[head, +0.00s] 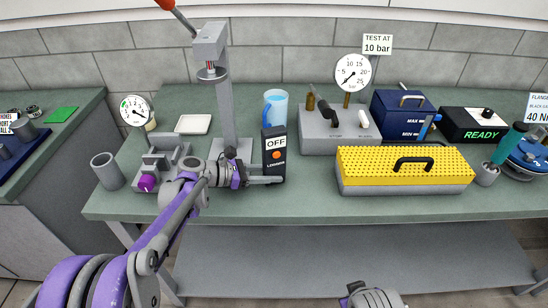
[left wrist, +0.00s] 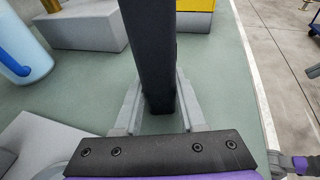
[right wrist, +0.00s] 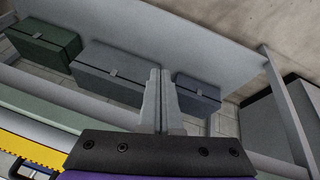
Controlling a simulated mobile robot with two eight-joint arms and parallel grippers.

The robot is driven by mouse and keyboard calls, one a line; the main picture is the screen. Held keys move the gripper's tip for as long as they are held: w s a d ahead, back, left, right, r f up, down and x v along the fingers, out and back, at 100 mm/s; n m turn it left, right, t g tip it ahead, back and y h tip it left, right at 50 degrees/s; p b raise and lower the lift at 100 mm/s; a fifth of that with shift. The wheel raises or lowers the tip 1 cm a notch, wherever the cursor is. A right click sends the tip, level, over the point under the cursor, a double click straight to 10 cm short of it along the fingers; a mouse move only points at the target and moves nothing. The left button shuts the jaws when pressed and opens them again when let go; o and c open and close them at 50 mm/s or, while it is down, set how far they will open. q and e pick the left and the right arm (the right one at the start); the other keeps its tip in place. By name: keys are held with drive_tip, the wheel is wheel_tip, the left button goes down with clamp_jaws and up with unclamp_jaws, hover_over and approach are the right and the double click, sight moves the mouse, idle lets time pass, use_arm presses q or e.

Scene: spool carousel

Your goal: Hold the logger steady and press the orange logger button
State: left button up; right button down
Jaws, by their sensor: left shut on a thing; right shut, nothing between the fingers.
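The logger (head: 280,172) is a dark upright box standing on the green bench in the head view. Its display reads OFF, and a round orange button (head: 276,155) sits below the display, facing front. My left gripper (head: 268,179) is shut on the lower part of the logger. In the left wrist view the logger's dark side (left wrist: 147,50) stands between the two grey fingers. My right gripper (right wrist: 161,100) is shut and empty in the right wrist view, below the bench's front edge. In the head view only part of the right arm shows at the bottom, and its fingers are hidden.
A blue jug (head: 275,106) stands behind the logger, and a press column (head: 226,105) to its left. A yellow perforated cover (head: 365,165) lies to the right. Cases (right wrist: 112,70) sit on the lower shelf.

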sight(277, 155)
drive_tip(key=w+a+r+n+t+h, duration=0.6)
drive_tip(key=w+a+r+n+t, duration=0.3)
drive_tip(key=w+a+r+n, duration=0.7)
drive_tip(key=w+a+r, duration=0.1)
drive_tip(key=w, duration=0.7)
drive_tip(key=shift+w+r, duration=0.2)
drive_tip(key=shift+w, duration=0.15)
drive_tip(key=shift+w+a, duration=0.1)
drive_tip(key=shift+a, duration=0.05)
idle(0.9)
drive_tip(key=shift+w+a, duration=0.1)
drive_tip(key=shift+w, duration=0.25)
